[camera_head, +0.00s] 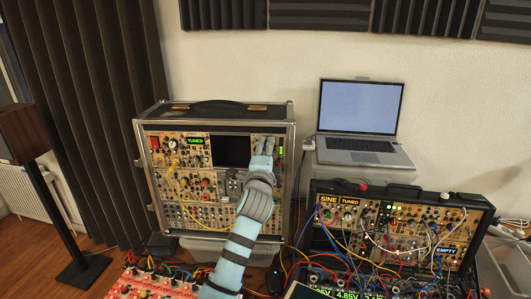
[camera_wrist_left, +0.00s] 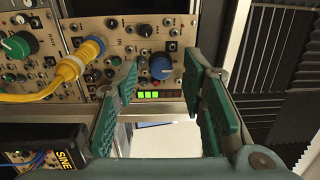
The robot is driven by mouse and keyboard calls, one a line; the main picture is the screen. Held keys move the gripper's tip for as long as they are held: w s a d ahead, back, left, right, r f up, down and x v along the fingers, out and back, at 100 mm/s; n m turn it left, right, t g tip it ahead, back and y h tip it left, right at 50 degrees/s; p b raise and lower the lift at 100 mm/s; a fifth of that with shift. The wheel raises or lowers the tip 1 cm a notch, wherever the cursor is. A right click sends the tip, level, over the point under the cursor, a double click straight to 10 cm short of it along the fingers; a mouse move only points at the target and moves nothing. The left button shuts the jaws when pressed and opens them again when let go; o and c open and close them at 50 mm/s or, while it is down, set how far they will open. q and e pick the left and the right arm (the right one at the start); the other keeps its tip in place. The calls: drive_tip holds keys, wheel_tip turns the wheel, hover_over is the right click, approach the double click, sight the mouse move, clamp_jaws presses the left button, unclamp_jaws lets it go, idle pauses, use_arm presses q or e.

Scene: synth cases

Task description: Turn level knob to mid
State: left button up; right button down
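The upright synth case (camera_head: 148,190) with knob panels stands at the left in the head view. My left gripper (camera_head: 264,145) is at its upper right part and hides the panel behind it. In the left wrist view a large blue knob (camera_wrist_left: 161,66) shows between the tips of my open left gripper (camera_wrist_left: 160,72), on a beige panel. No contact with the knob can be made out, and no label names it as the level knob. Below it a row of lights (camera_wrist_left: 150,95) has its left part lit green. My right gripper is not in view.
A yellow plug with its cable (camera_wrist_left: 90,48) sticks out left of the blue knob, with a green knob (camera_wrist_left: 18,45) farther left. A second synth case (camera_head: 480,225) with many patch cables stands at the right, and a laptop (camera_head: 360,105) stands behind it.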

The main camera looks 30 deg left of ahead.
use_arm(q)
drive_tip(key=v, duration=1.2)
drive_tip(key=shift+a, duration=0.1)
